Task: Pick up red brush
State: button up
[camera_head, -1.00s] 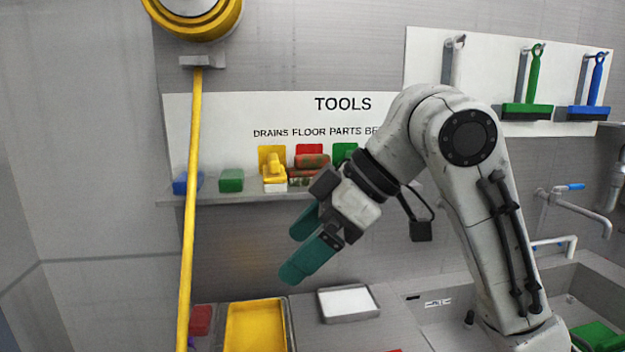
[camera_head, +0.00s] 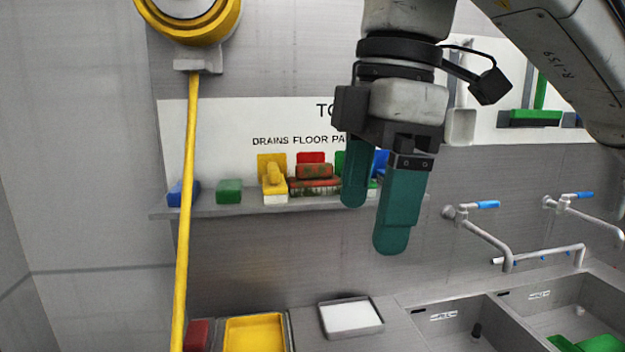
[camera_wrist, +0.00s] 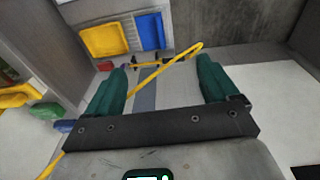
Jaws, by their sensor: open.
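The red brush (camera_head: 314,171) sits on the wall shelf, between a yellow brush (camera_head: 273,182) and my gripper in the head view. A reddish-brown speckled strip shows directly below its red top. My gripper (camera_head: 372,222) points down with teal fingers apart and nothing between them. In the picture it is right of the red brush, overlapping the shelf's right part and hiding items there. In the wrist view my gripper (camera_wrist: 160,65) is open above the floor, and the yellow brush (camera_wrist: 20,95) is at the left edge. I cannot clearly make out the red brush there.
The shelf (camera_head: 225,209) also holds a green block (camera_head: 229,191) and a blue block (camera_head: 183,193). A yellow hose (camera_head: 187,220) hangs left. Below are a yellow tray (camera_head: 255,335), a white tray (camera_head: 350,316) and sinks with taps (camera_head: 480,230).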

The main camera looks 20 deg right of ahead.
aim_at(312, 178)
jog(key=i+l, duration=0.15)
jog(key=i, duration=0.3)
jog(key=i+l, duration=0.1)
jog(key=i, duration=0.35)
jog(key=i+l, duration=0.15)
jog(key=i, duration=0.3)
